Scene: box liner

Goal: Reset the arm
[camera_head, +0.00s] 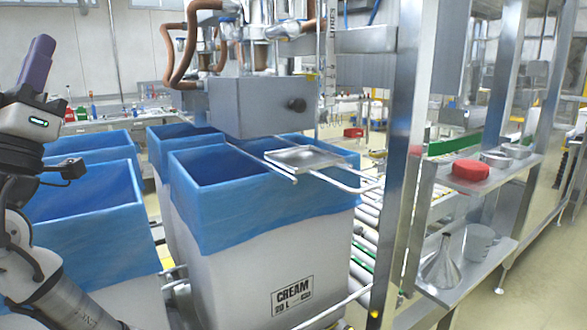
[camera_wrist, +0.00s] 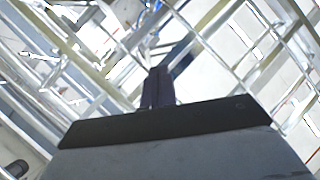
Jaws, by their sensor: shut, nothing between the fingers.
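My arm is folded at the left edge in the head view. My gripper (camera_head: 42,48) points upward there, with its dark fingers together above the wrist with a small green light. It holds nothing and is clear of the boxes. In the wrist view, my gripper (camera_wrist: 157,72) shows as two dark fingers side by side with no object between them. Behind it are bright metal frames, tilted and blurred.
A white box with a blue liner (camera_head: 235,215), labelled CREAM, stands in the middle under a grey machine head (camera_head: 255,105). Another blue-lined box (camera_head: 95,225) stands close to my arm. A metal post (camera_head: 405,140) and shelf with a funnel (camera_head: 440,265) and red item (camera_head: 470,170) are right.

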